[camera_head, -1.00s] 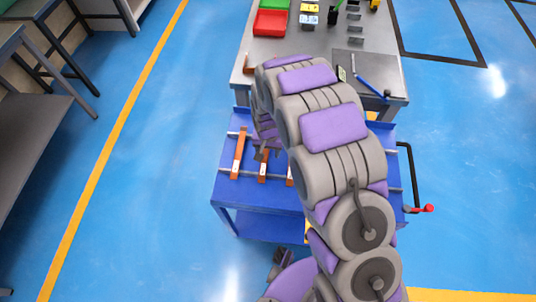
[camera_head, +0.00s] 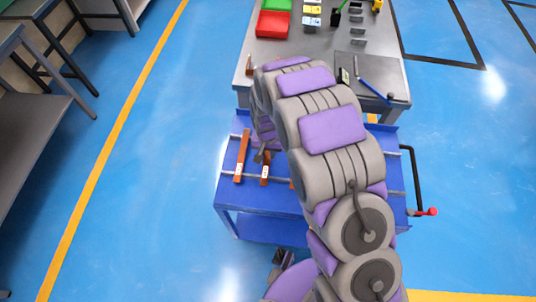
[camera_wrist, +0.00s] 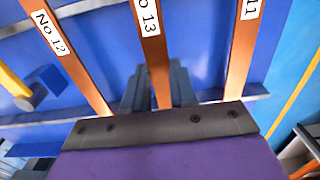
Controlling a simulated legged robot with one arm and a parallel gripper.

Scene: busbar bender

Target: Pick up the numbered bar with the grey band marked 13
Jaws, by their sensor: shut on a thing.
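The copper-coloured bar labelled No 13 (camera_wrist: 152,50) runs up the middle of the wrist view, its black number on a pale label. My gripper (camera_wrist: 158,88) has one grey finger on each side of this bar and is shut on it. In the head view my gripper (camera_head: 262,157) is at the middle bar (camera_head: 265,171) on the blue cart, partly hidden by my arm. I cannot tell whether the bar is clear of its rails.
Bar No 12 (camera_wrist: 62,50) lies to the left and the bar marked 11 (camera_wrist: 243,45) to the right in the wrist view. The blue cart (camera_head: 232,197) has a crank with a red knob (camera_head: 427,212). Behind it stands a grey workbench (camera_head: 310,52) with a red bin (camera_head: 272,24).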

